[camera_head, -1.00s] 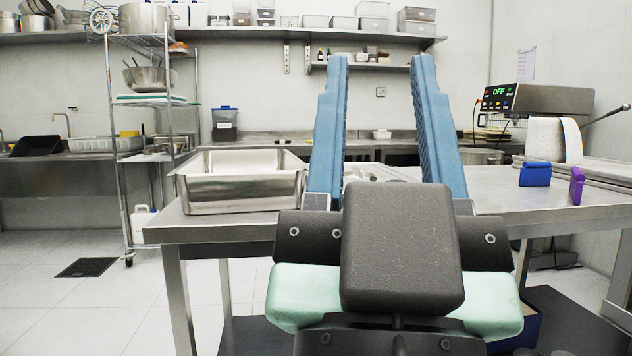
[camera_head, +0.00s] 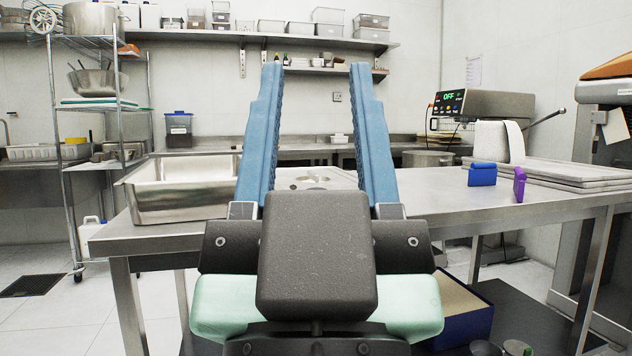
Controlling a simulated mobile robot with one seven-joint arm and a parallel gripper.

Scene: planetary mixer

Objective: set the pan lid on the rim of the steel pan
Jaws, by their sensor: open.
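The steel pan (camera_head: 178,205) is a deep rectangular pan standing upright on the left end of the steel table. A flat, pale metal piece (camera_head: 312,178), which looks like the pan lid, lies on the table to the right of the pan. It shows between my fingers, and my gripper hides much of it. My gripper (camera_head: 316,70) is open, with two blue fingers spread apart and nothing between them. In the picture it stands right of the pan and in front of the flat piece. I cannot tell how far its tips are from either.
On the steel table (camera_head: 425,208), a blue block (camera_head: 482,174) and a purple block (camera_head: 519,185) stand to the right. Stacked grey trays (camera_head: 570,176) lie behind them. A wire rack (camera_head: 105,105) stands at the left. Tabletop between my gripper and the blocks is clear.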

